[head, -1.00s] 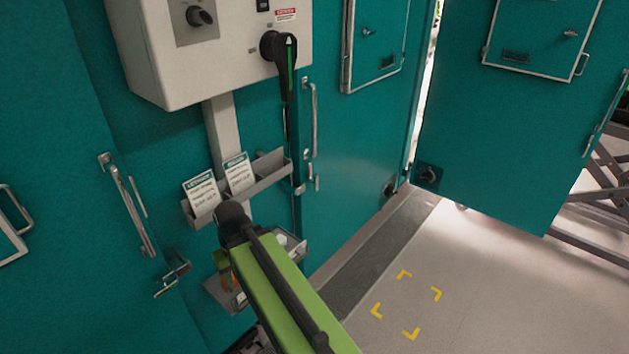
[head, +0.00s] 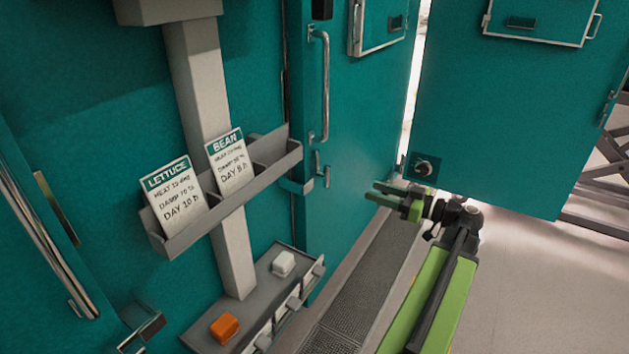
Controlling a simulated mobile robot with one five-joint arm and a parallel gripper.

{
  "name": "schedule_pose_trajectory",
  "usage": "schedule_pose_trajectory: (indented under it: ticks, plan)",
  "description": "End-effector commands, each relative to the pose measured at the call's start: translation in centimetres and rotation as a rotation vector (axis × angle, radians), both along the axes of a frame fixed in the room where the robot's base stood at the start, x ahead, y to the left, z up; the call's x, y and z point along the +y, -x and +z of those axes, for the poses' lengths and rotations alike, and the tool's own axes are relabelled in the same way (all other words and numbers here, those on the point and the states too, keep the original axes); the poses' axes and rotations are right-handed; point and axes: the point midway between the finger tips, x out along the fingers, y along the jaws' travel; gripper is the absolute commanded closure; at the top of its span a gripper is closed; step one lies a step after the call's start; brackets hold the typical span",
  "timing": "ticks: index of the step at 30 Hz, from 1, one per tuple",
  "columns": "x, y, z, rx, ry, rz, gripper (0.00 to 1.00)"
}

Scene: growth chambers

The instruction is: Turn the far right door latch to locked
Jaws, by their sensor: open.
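My gripper (head: 374,192) is open and empty, with its two green fingers pointing left. In the picture it is right of a small metal latch (head: 322,170), with a gap between them. This latch is below the long vertical handle (head: 320,85) of a teal door (head: 350,150). A grey bracket (head: 297,186) sits beside the latch at the door's left edge. Another teal door (head: 510,120) stands swung out at the far right, with a small handle or latch (head: 609,105) at its right edge. I cannot tell the setting of either latch.
A grey rack (head: 175,240) holds lettuce and bean cards on a post. Below it, a grey shelf (head: 255,320) carries an orange block (head: 224,327) and a white block (head: 283,263). A left latch (head: 140,332) is at lower left. Pale floor (head: 530,290) at right is clear.

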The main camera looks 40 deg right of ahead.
Motion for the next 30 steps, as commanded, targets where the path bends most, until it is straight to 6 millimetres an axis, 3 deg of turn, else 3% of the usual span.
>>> schedule_pose_trajectory:
  ticks: [3, 8, 11, 24, 30]
  plan:
    - [-0.6, 0.9, 0.3, -0.024, 0.016, -0.016, 0.59]
    - [-0.4, 0.0, 0.4, -0.022, 0.015, -0.015, 0.59]
    - [0.1, -1.7, 0.3, -0.022, 0.014, -0.014, 0.59]
    - [2.6, -12.2, 0.3, -0.02, 0.013, -0.014, 0.59]
    - [3.3, -15.2, 0.3, -0.02, 0.013, -0.016, 0.59]
